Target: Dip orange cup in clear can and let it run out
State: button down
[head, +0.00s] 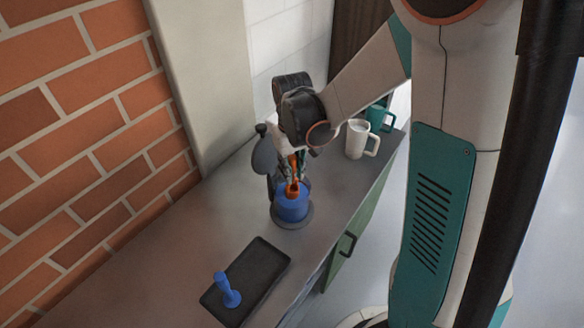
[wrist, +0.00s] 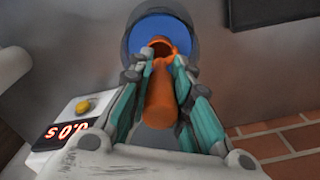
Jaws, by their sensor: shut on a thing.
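The cup's round rim shows in front of the blue round area inside the can (wrist: 133,42). In the head view the orange cup (head: 293,188) hangs below my gripper (head: 291,168), at the mouth of the can (head: 291,207), which looks blue through its wall. The can stands upright on a grey round base. I cannot tell how deep the cup sits in the can. The cup's underside is hidden.
A dark round-headed stand (head: 265,155) is close behind the can. A white mug (head: 358,138) and a teal mug (head: 378,117) stand at the back right. A black tray (head: 262,272) with a blue handled tool (head: 227,290) lies in front. A white box with a lit display (wrist: 67,130) is nearby.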

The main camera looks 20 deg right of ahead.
aim_at(292, 157)
jog(key=shift+f+b, duration=2.2)
jog(key=shift+f, duration=0.65)
jog(key=shift+r, duration=0.1)
jog(key=shift+r+p, duration=3.1)
jog(key=shift+r, duration=1.2)
dwell(0.7)
